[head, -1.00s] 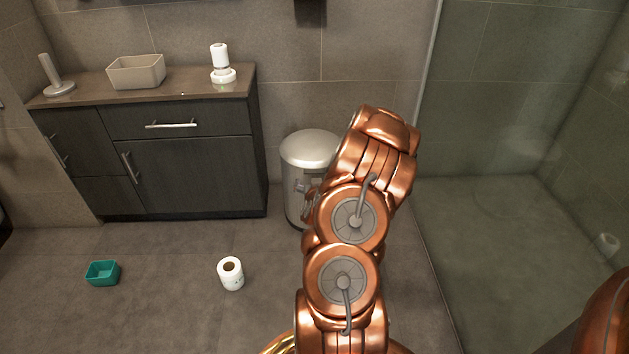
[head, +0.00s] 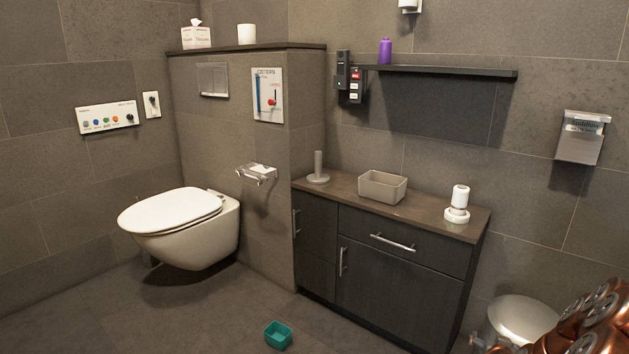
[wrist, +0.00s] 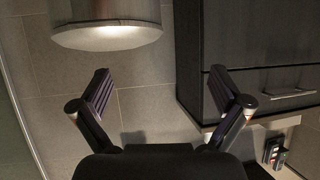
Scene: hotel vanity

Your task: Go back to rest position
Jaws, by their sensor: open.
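My gripper (wrist: 165,98) shows in the wrist view with its two dark fingers spread apart and nothing between them. The wrist picture looks upside down, with the vanity cabinet (wrist: 262,60) at the right and the round metal bin (wrist: 108,36) at the top. My gripper is apart from both. In the head view only part of my copper arm shows at the lower right corner, in front of the metal bin (head: 522,318). My gripper is not clearly visible there.
The dark vanity cabinet (head: 400,285) carries a beige box (head: 383,188), a grey upright holder (head: 318,170) and a white dispenser (head: 458,203). A toilet (head: 185,225) is at the left. A teal box (head: 278,335) lies on the floor. Open floor (head: 190,315) lies in front of the toilet.

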